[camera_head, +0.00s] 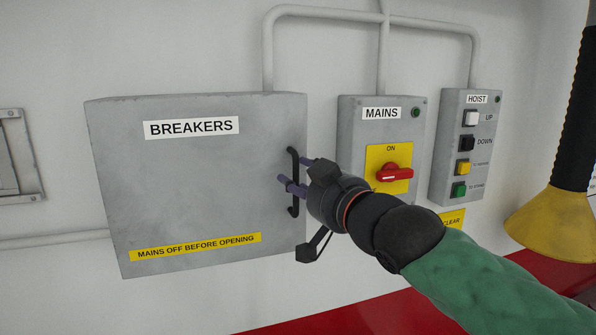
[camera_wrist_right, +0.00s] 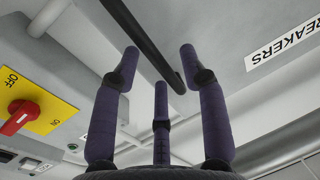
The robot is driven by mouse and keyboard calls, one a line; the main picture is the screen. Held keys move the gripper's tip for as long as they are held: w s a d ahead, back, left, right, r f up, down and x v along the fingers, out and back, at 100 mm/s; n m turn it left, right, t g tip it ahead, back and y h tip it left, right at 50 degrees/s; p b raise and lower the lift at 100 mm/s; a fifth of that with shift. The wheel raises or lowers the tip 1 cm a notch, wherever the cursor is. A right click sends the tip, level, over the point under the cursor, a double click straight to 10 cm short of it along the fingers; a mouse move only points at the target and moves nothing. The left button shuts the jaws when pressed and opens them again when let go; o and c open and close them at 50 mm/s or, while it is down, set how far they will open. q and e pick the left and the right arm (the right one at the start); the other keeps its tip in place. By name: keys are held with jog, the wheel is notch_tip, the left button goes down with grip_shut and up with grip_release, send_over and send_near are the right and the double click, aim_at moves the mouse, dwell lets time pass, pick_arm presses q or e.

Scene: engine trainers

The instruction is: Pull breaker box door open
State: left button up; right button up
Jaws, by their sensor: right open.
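The grey breaker box (camera_head: 190,190) hangs on the wall with its door shut, labelled BREAKERS. A black vertical bar handle (camera_head: 293,160) is on the door's right side. My right gripper (camera_head: 296,176) is at the handle, coming from the right. In the right wrist view its purple fingers (camera_wrist_right: 160,85) are spread open, and the handle (camera_wrist_right: 145,40) passes between their tips. I cannot tell whether any finger touches it. The door front also shows in the right wrist view (camera_wrist_right: 240,90). My left gripper is not in view.
The MAINS box (camera_head: 352,130) with a red rotary switch (camera_head: 395,173) stands just right of the breaker box, close to my right wrist. The HOIST button box (camera_head: 440,160) is farther right. A yellow and black object (camera_head: 560,215) is at the right edge. Conduits run above.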

jog(key=shift+x, duration=0.8)
grip_shut()
